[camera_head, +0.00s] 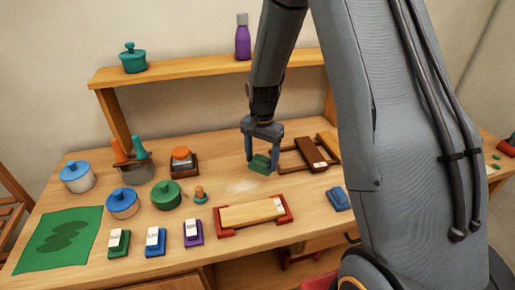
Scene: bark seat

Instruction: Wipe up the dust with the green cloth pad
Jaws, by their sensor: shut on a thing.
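My gripper (263,155) points down over the middle of the wooden table and is shut on the green cloth pad (261,164). The pad sits between the two fingers, close to the table top; I cannot tell if it touches the wood. A faint pale patch of dust (241,186) lies on the table to the left of and nearer than the pad.
A wooden board in a red holder (252,213) lies in front of the dust. A small orange-topped teal piece (200,195) and a green pot (167,194) stand left. A dark block (312,153) in a wooden frame lies right. A shelf (190,72) spans behind.

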